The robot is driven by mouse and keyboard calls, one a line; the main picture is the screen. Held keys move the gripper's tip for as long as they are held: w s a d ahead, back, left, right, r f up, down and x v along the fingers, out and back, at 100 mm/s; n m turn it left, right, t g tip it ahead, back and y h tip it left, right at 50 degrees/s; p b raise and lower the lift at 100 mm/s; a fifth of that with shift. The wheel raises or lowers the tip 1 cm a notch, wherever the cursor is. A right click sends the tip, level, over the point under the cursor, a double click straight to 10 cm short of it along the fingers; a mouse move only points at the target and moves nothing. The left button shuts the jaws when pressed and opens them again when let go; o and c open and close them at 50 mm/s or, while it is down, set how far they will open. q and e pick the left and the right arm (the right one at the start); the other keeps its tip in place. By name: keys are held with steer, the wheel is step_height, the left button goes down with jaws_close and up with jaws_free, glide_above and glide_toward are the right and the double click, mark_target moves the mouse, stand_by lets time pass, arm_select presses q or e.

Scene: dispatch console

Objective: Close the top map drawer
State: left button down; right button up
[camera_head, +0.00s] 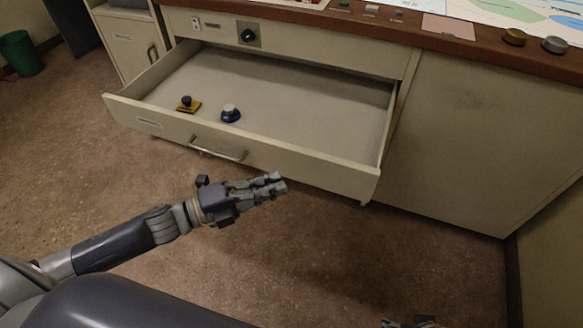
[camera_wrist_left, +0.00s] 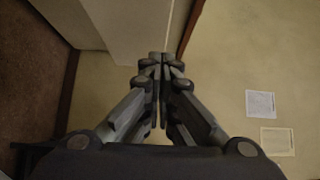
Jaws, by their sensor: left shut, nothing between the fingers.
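The top map drawer (camera_head: 300,168) is pulled far out of the cream console in the head view. Its bar handle (camera_head: 218,154) is on the front panel. A yellow-based item with a dark knob (camera_head: 188,105) and a blue item with a pale top (camera_head: 230,113) rest on its floor.
The console's wooden top (camera_head: 455,47) carries knobs and map sheets. A dark rotary knob (camera_head: 248,36) sits on the panel behind the drawer. A green bin (camera_head: 20,53) stands far left. Two papers, one white (camera_wrist_left: 260,104), hang on a wall. The brown floor before the drawer is clear.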

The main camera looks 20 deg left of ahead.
mark_target(314, 160)
arm_select(q)
steer(key=w+d, duration=0.1)
steer(key=w, duration=0.3)
steer(key=w+d, duration=0.1)
steer(key=w, duration=0.1)
steer(key=shift+d+b, duration=0.3)
steer(key=shift+b, duration=0.05)
arm_select(e)
steer(key=v, duration=0.3)
steer(key=shift+w+r, duration=0.1)
steer(key=shift+w, duration=0.15)
